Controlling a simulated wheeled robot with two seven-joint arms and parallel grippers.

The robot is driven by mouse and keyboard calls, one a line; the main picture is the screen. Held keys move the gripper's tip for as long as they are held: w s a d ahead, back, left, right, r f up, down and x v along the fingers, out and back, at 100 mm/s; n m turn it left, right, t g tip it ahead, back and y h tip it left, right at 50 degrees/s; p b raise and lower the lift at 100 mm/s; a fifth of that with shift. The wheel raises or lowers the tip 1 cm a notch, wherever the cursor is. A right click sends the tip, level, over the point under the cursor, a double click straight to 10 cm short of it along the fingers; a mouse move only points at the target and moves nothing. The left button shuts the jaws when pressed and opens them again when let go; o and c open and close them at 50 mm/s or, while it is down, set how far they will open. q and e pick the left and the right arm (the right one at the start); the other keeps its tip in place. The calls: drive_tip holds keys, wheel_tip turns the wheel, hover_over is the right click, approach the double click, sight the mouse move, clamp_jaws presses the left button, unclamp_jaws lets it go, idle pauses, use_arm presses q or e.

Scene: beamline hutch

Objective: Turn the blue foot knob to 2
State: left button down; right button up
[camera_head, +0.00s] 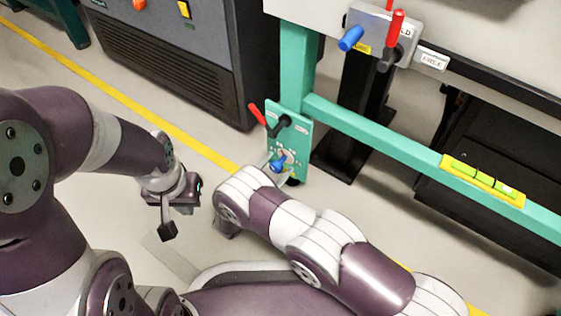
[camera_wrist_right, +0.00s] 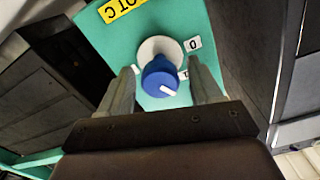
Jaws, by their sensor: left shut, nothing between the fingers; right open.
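The blue foot knob (camera_head: 278,163) sits low on a teal panel (camera_head: 300,130) on the frame's leg. In the right wrist view the blue foot knob (camera_wrist_right: 158,76) shows close up on its pale round base, its white pointer line aimed down and right. A label reading 0 (camera_wrist_right: 193,44) is at its upper right; other labels are partly hidden by my fingers. My right gripper (camera_wrist_right: 164,88) is open, with one finger on each side of the knob; contact cannot be told. My left gripper (camera_head: 168,231) is shut and empty above the floor at left.
A red-handled lever (camera_head: 259,115) is above the knob on the same panel. Higher up, a grey box (camera_head: 374,30) carries a blue handle and a red handle. A grey cabinet (camera_head: 180,60) stands behind. The teal crossbar (camera_head: 390,147) extends right. Floor is clear at left.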

drive_tip(key=shift+c, duration=0.3)
drive_tip(key=c, duration=1)
drive_tip(key=shift+m, duration=0.4)
drive_tip(key=shift+m+p, duration=0.45)
drive_tip(key=shift+m, duration=0.45)
drive_tip(key=m, duration=0.2)
drive_tip(key=shift+m+p, duration=0.3)
drive_tip(key=shift+m, duration=0.1)
drive_tip(key=m+p, duration=0.1)
drive_tip(key=m, duration=0.5)
drive_tip(key=shift+s+d+f, duration=0.1)
drive_tip(key=shift+m, duration=0.3)
